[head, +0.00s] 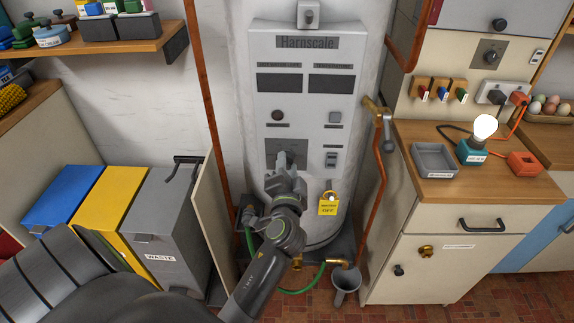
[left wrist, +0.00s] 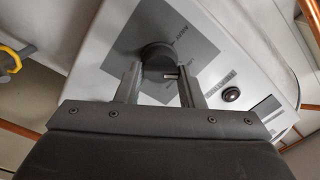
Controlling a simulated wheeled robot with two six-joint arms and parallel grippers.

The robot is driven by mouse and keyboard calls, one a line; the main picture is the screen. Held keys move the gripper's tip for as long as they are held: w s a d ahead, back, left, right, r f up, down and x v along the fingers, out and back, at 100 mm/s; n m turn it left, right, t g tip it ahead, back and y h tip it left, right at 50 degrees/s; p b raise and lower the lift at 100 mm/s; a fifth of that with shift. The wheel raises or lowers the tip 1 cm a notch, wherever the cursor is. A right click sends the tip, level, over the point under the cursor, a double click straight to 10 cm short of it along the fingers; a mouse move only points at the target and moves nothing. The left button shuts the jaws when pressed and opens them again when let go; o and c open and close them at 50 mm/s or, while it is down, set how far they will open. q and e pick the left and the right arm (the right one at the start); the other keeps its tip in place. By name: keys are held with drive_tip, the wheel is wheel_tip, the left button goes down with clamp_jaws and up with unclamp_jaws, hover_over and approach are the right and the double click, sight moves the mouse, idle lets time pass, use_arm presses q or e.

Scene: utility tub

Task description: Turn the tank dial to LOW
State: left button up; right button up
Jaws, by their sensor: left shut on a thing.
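The tank (head: 305,90) is a tall pale-grey cabinet against the white wall, labelled Harnscale. Its dial sits on a grey square plate (head: 300,146) low on the front, mostly behind my gripper in the head view. In the left wrist view the dark round dial (left wrist: 155,52) shows between my fingers. My left gripper (head: 284,168) is at the plate, its two fingers (left wrist: 160,78) closed on either side of the dial. My right gripper is not in view.
A copper pipe (head: 374,200) and brass valve flank the tank's right side. A wooden counter (head: 470,195) stands right; waste bins (head: 160,220) stand left.

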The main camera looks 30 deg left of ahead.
use_arm(q)
drive_tip(key=shift+m, duration=0.3)
drive_tip(key=o, duration=1)
drive_tip(key=shift+d+f, duration=0.1)
